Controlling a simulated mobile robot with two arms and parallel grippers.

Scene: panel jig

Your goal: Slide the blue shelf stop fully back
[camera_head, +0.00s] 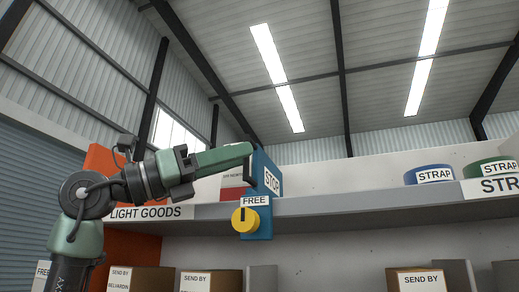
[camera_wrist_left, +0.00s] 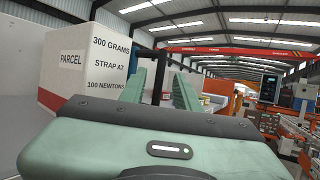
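The blue shelf stop (camera_head: 262,177) stands at the front edge of the shelf in the head view, with a white STOP label. A yellow knob (camera_head: 245,220) is on its lower front, under a label reading FREE. My left gripper (camera_head: 248,150) reaches in from the left, its fingertips at the upper left edge of the stop; I cannot tell whether they touch. My right gripper is not in view.
A white parcel (camera_wrist_left: 84,66) stands left of the fingers in the left wrist view. The shelf (camera_head: 345,206) carries a blue strap roll (camera_head: 428,172) and a green one (camera_head: 490,168) at right. The shelf between stop and rolls looks clear. Cartons (camera_head: 211,281) stand below.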

